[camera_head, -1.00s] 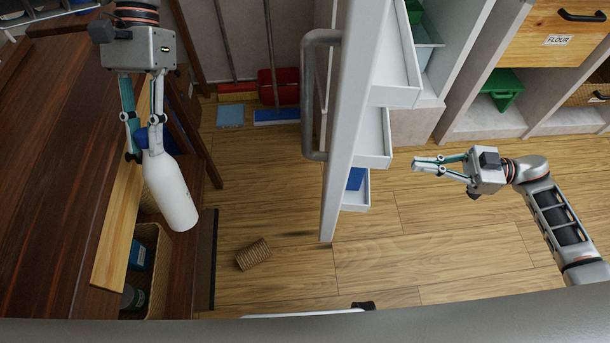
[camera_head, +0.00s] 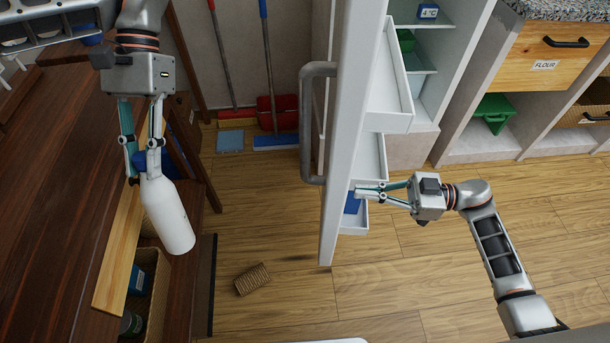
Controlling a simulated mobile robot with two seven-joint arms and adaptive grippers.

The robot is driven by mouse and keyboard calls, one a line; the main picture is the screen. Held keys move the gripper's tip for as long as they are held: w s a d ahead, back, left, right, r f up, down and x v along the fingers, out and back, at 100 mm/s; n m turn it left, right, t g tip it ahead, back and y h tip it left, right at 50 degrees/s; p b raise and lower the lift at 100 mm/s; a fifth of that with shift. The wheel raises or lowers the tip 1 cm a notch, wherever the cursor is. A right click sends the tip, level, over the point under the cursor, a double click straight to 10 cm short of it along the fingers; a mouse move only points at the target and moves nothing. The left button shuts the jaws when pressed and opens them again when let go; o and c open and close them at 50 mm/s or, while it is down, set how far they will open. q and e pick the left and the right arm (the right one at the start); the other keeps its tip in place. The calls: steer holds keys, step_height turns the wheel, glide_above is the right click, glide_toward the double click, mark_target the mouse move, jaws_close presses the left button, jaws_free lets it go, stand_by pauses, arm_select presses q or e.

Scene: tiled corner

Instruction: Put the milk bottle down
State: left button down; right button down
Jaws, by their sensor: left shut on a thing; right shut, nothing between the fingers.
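The milk bottle (camera_head: 168,214) is white with a blue cap and hangs, slightly tilted, from my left gripper (camera_head: 143,165). My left gripper is shut on it near the cap end. The bottle is in front of the wooden counter's light edge. My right gripper (camera_head: 362,190) is shut and empty, close to the door shelves of the open fridge door (camera_head: 342,130). Whether its fingertips touch the door shelf cannot be told.
The dark wooden counter (camera_head: 50,180) fills the left side. Below its edge is a basket (camera_head: 150,305) with items. A small woven block (camera_head: 252,279) lies on the floor. The open fridge (camera_head: 433,95) and a drawer unit (camera_head: 551,48) stand at the right.

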steer(key=shift+w+a, duration=0.1)
steer(key=shift+a, duration=0.8)
